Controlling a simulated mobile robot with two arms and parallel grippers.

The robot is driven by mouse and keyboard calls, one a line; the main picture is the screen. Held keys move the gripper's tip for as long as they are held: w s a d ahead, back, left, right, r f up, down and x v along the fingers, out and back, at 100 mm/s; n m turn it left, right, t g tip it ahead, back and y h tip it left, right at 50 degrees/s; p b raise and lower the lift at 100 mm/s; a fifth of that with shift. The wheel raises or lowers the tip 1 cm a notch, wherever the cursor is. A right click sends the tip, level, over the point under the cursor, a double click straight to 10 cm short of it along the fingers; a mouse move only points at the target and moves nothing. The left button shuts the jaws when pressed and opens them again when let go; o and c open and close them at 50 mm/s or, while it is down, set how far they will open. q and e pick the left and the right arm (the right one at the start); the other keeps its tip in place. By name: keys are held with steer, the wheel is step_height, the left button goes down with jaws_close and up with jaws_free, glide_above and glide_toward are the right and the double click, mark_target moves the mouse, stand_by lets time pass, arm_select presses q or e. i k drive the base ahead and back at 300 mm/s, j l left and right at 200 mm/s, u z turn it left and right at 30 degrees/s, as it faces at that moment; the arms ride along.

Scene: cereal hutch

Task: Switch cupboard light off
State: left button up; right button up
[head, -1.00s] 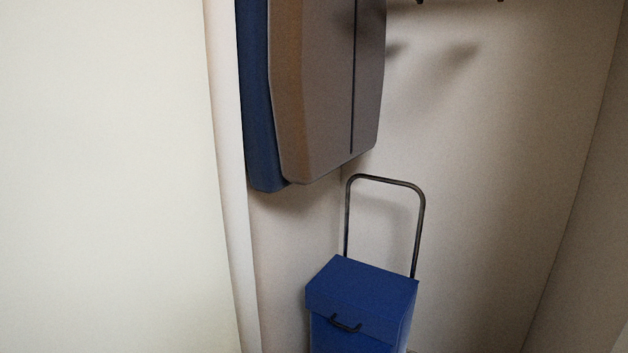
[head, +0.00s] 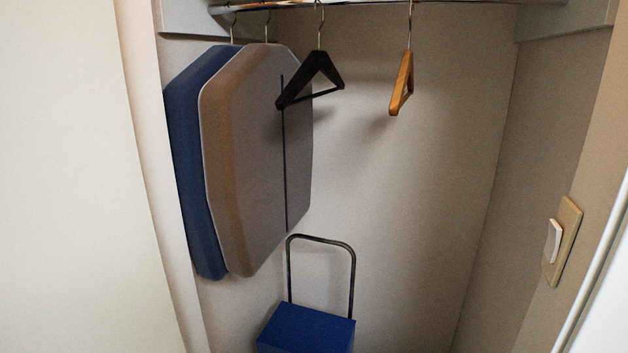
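The light switch (head: 555,242) is a white rocker on a beige wall plate, mounted on the cupboard's right inner wall near the opening. Its rocker stands out tilted from the plate; I cannot tell whether this is on or off. The cupboard interior (head: 420,190) is lit dimly, with soft shadows on the back wall; no lamp is in view. Neither of my grippers is in the head view.
A blue garment bag (head: 190,170) and a grey-brown one (head: 250,170) hang at the left from a rail (head: 370,8). A black hanger (head: 315,80) and a wooden hanger (head: 402,80) hang empty. A blue trolley box (head: 308,328) stands below. The cupboard's right side is clear.

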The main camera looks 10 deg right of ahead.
mark_target(551, 247)
steer(key=z, duration=1.5)
steer(key=i+j, duration=0.1)
